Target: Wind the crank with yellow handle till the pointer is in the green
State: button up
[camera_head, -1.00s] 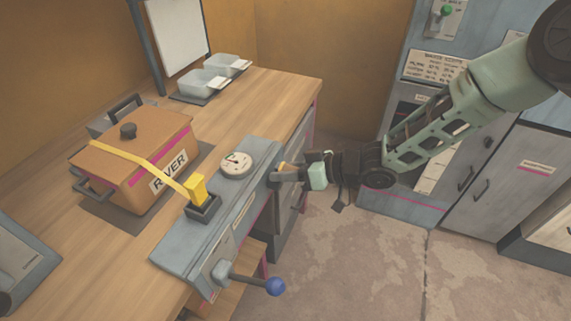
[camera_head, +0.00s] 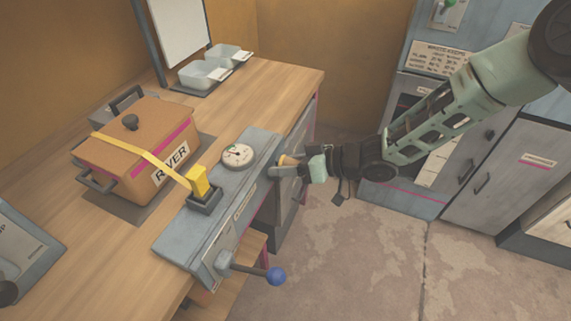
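The grey press panel (camera_head: 181,240) runs along the bench's front edge. Its round white gauge (camera_head: 238,155) has small red and green marks and a dark pointer; which zone the pointer is in is too small to tell. My gripper (camera_head: 284,167) is at the far right end of the panel, with its fingers around a small yellow-tan handle (camera_head: 287,160). It looks shut on this handle, and the crank arm behind is mostly hidden. A second crank with a blue knob (camera_head: 277,277) sticks out at the panel's near end, apart from my gripper.
A yellow strap (camera_head: 143,152) crosses a brown lidded box (camera_head: 137,150) labelled RIVER and runs into a yellow block (camera_head: 200,182) on the panel. Clear trays (camera_head: 204,73) stand at the back of the bench (camera_head: 268,87). Grey cabinets (camera_head: 487,170) stand at right; open floor lies between.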

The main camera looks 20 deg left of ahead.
jog(key=shift+w+d+r, duration=0.2)
jog(key=shift+d, duration=0.3)
jog(key=s+b+v, duration=0.1)
jog(key=v, duration=1.5)
jog(key=shift+w, duration=0.3)
jog(key=shift+d, duration=0.15)
